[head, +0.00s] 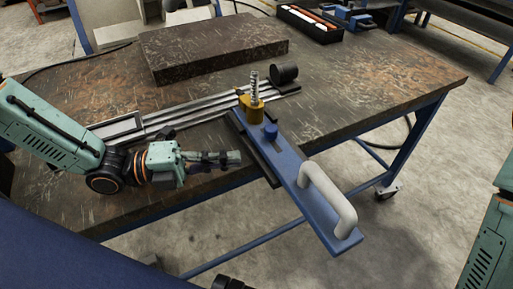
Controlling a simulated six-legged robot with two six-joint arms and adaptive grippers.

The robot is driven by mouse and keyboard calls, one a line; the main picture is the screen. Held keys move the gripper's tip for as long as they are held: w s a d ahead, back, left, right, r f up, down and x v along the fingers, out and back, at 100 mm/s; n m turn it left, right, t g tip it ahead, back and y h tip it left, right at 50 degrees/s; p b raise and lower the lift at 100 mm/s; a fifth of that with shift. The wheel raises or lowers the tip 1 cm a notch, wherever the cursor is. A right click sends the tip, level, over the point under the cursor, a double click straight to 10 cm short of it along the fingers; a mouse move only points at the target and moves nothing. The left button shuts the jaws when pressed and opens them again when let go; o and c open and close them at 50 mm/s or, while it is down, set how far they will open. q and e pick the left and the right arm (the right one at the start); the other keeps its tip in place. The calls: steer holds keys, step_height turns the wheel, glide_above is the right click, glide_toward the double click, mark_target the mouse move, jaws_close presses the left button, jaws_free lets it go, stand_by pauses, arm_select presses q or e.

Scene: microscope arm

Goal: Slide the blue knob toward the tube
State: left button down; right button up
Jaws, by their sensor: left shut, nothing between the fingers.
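The blue knob (270,131) stands upright on a long blue bar (287,162), close to the bar's far end. Beyond the knob is a yellow block (251,107) with a threaded metal post. My left gripper (236,157) is shut and empty, left of the bar and nearer than the knob. It is apart from the knob. My right gripper cannot be made out; only part of the right arm shows at the right edge.
A white handle (328,199) rises from the bar's near end, which overhangs the table edge. Silver rails (177,115) run across the worn table (372,88). A thick dark slab (214,46) lies behind them. The table's right side is clear.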

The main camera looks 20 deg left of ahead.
mark_target(267, 135)
arm_select(q)
steer(key=w+d+b, duration=0.1)
steer(key=w, duration=0.1)
steer(key=w+d+b, duration=0.1)
steer(key=w+b, duration=0.1)
steer(key=w+d+b, duration=0.1)
steer(key=d, duration=0.1)
steer(key=shift+w+b, duration=0.3)
steer(key=shift+w, duration=0.2)
steer(key=shift+w, duration=0.1)
steer(key=shift+w+a, duration=0.15)
steer(key=shift+w, duration=0.15)
steer(key=shift+w+a, duration=0.4)
steer(key=shift+w, duration=0.1)
steer(key=shift+s+d, duration=0.1)
steer(key=shift+d, duration=0.05)
